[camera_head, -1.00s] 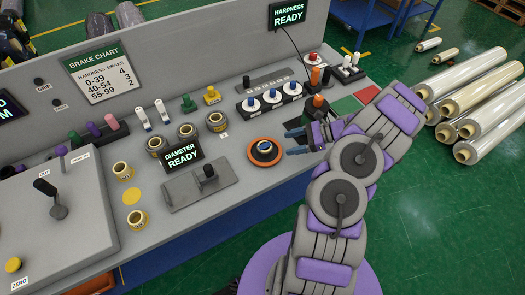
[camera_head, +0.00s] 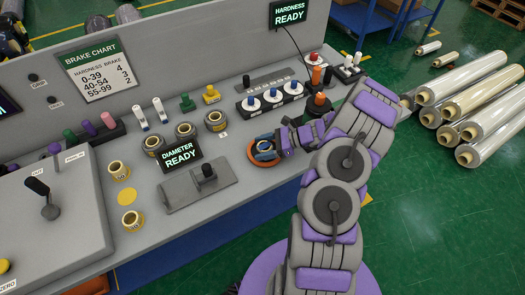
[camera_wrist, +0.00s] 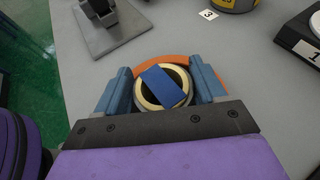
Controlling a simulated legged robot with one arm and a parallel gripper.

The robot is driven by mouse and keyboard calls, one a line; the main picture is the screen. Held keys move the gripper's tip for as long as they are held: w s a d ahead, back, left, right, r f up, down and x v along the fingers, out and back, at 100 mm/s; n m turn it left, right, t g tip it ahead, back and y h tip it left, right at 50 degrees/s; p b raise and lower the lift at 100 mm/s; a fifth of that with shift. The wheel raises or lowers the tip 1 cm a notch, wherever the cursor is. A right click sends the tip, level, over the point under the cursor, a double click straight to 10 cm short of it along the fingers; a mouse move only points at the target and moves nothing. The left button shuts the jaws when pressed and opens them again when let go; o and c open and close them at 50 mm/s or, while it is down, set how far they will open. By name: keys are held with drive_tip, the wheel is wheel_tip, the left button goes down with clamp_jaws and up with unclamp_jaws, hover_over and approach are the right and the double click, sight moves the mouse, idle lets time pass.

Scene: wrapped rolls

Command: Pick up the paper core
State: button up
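The paper core (camera_wrist: 150,101) is a short cream ring with a dark inside and a blue strip across its top. It sits on a round orange base (camera_head: 252,158) on the grey bench. In the head view the core (camera_head: 264,146) is partly covered by my gripper (camera_head: 273,147). In the wrist view my gripper (camera_wrist: 163,90) has its two blue fingers on either side of the core, spread apart. I cannot tell whether either finger touches it. The orange base shows behind the core and beside the right finger.
A grey lever box (camera_head: 205,185) stands left of the core, with the diameter display (camera_head: 180,155) behind it. Several tape rolls (camera_head: 186,132) lie further back left. A black base with an orange-topped post (camera_head: 318,100) stands close behind right. Wrapped rolls (camera_head: 470,80) lie on the floor.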

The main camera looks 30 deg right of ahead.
drive_tip(key=shift+d+f, duration=0.3)
drive_tip(key=shift+d, duration=0.35)
drive_tip(key=shift+w+d, duration=0.1)
drive_tip(key=shift+d, duration=0.15)
drive_tip(key=shift+c, duration=0.9)
drive_tip(key=shift+a+r, duration=0.15)
drive_tip(key=shift+a, duration=0.5)
drive_tip(key=c, duration=0.6)
